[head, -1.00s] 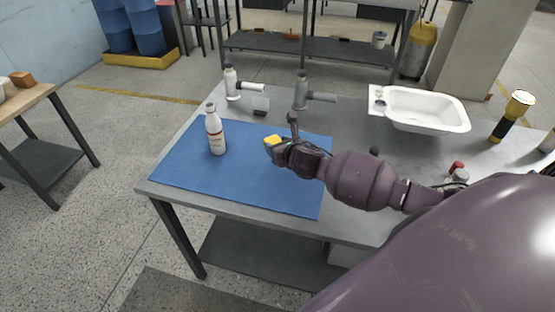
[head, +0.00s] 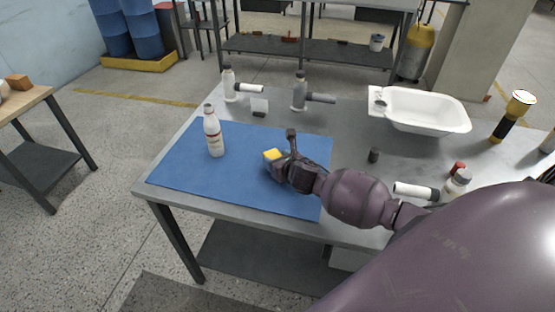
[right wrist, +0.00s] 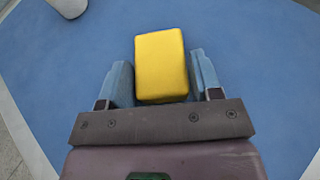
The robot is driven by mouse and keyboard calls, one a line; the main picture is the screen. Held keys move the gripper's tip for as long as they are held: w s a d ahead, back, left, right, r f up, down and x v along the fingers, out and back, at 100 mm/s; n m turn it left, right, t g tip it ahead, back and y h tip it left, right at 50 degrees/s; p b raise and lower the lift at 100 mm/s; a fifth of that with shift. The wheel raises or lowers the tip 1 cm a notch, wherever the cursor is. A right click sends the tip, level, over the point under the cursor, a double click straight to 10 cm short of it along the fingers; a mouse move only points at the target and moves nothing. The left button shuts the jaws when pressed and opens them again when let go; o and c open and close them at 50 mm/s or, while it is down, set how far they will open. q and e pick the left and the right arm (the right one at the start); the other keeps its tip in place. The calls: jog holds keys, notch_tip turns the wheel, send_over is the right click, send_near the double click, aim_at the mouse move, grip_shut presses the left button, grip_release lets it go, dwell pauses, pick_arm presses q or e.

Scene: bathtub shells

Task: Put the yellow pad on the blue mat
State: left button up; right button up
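The yellow pad (head: 273,155) is at the tips of my right gripper (head: 279,162), over the right part of the blue mat (head: 225,185). In the right wrist view the pad (right wrist: 161,65) sits between the two fingers (right wrist: 162,82), which lie close along its sides, and it sticks out past their tips. The mat (right wrist: 255,60) fills most of the background there. Whether the pad's underside touches the mat is hidden. My left gripper is not in view.
A white bottle with a red band (head: 214,132) stands on the mat, left of the pad. The mat's front is clear.

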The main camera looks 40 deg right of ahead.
jog(key=o, duration=0.3)
jog(key=shift+r, duration=0.15)
jog(key=shift+s+r, duration=0.1)
jog(key=shift+s, duration=0.1)
jog(key=p+v, duration=0.2)
jog(key=v, duration=0.8)
jog(key=shift+s+r, duration=0.1)
jog(key=shift+s, duration=0.15)
jog(key=shift+s+r, duration=0.2)
jog(key=shift+s, duration=0.3)
